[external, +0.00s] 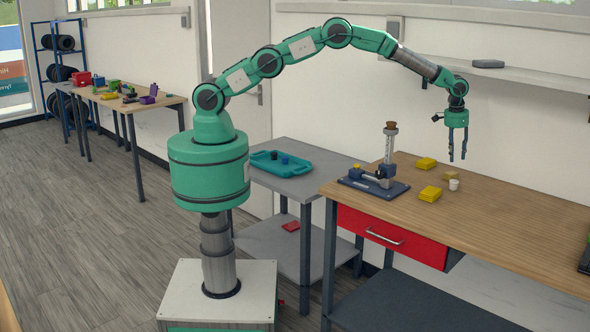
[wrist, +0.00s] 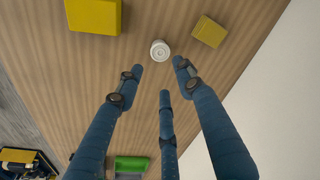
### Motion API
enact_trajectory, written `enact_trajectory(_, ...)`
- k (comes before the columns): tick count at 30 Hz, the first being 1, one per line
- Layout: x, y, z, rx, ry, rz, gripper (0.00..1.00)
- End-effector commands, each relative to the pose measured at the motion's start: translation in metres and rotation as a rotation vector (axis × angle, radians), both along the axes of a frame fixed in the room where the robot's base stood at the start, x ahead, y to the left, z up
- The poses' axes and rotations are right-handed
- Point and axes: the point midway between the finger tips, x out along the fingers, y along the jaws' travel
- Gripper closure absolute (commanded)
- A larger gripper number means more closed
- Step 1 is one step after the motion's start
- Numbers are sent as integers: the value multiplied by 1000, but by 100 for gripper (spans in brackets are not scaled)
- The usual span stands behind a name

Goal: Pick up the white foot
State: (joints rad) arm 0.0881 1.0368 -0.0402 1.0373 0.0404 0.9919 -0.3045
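The white foot (external: 454,184) is a small white round piece standing on the wooden workbench (external: 500,220). In the wrist view the white foot (wrist: 160,50) shows from above, just past the fingertips and roughly centred between them. My gripper (external: 457,156) hangs above the bench with its blue fingers pointing down, clear of the foot. In the wrist view the three fingers of my gripper (wrist: 160,76) are spread apart with nothing between them.
Another yellow block (external: 426,163) lies farther back. A blue-based stand (external: 375,186) with an upright post is to the left. A shelf (external: 520,75) runs along the wall. The bench's right side is mostly clear.

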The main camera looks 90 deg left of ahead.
Motion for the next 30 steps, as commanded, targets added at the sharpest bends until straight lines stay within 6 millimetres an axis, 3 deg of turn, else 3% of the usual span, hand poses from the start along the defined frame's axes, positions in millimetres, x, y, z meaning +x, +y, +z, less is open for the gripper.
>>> enact_trajectory(18,8,2,-75,0,1,0,63)
enact_trajectory(30,10,2,-83,0,0,0,63)
